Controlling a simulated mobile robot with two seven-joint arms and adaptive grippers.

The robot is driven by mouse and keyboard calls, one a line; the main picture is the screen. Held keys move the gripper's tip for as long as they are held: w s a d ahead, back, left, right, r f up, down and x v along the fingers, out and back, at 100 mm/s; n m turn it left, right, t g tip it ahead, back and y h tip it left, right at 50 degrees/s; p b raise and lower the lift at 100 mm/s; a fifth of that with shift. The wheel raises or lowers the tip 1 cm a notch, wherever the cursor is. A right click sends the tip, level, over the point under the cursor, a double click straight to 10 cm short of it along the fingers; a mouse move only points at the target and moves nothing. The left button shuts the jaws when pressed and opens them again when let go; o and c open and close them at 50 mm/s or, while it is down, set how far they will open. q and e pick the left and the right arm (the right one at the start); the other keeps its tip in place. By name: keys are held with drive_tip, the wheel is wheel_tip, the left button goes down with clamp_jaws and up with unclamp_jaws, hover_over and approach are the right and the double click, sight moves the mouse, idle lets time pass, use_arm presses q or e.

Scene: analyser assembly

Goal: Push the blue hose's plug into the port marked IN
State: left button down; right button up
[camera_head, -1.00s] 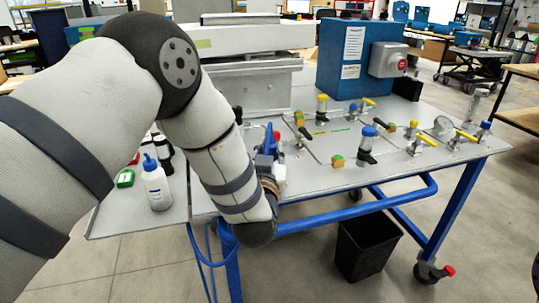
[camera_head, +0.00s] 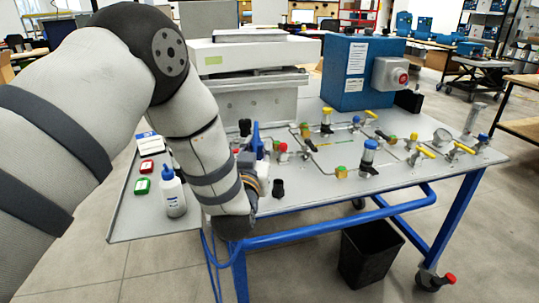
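My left arm comes in from the left and reaches down over the table's near edge. Its gripper (camera_head: 263,168) is mostly hidden behind the wrist, so I cannot see whether it is open, shut or holding anything. An upright blue piece (camera_head: 256,138) shows just above it; I cannot tell what it is. A thin blue hose (camera_head: 209,262) hangs below the table edge, beside the blue leg. Its plug cannot be made out. No IN mark is readable, so I cannot pick out the port. My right gripper is not in view.
The grey table (camera_head: 310,192) carries several valves and fittings, including a blue-capped one (camera_head: 368,157). A blue box (camera_head: 350,72) with a red button stands behind. A white bottle (camera_head: 173,195) stands left of my arm. A black bin (camera_head: 372,250) is under the table.

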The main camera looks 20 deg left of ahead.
use_arm(q)
drive_tip(key=s+a+f, duration=0.1)
drive_tip(key=a, duration=0.1)
drive_tip(key=s+a+f, duration=0.1)
drive_tip(key=s+a, duration=0.1)
drive_tip(key=a, duration=0.1)
drive_tip(key=s+a+f, duration=0.1)
drive_tip(key=s+a, duration=0.1)
drive_tip(key=shift+a+f, duration=0.15)
drive_tip(key=shift+f, duration=0.15)
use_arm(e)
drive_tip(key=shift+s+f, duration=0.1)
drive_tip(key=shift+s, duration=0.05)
use_arm(q)
drive_tip(key=shift+w+f, duration=0.1)
drive_tip(key=shift+w+a+f+b, duration=0.15)
drive_tip(key=shift+w+f+b, duration=0.35)
drive_tip(key=shift+w+f, duration=0.25)
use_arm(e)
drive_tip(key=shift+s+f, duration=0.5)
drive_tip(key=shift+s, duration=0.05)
use_arm(q)
drive_tip(key=shift+f, duration=0.1)
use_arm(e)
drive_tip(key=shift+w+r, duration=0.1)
use_arm(q)
drive_tip(key=shift+f, duration=0.2)
drive_tip(key=shift+f, duration=0.35)
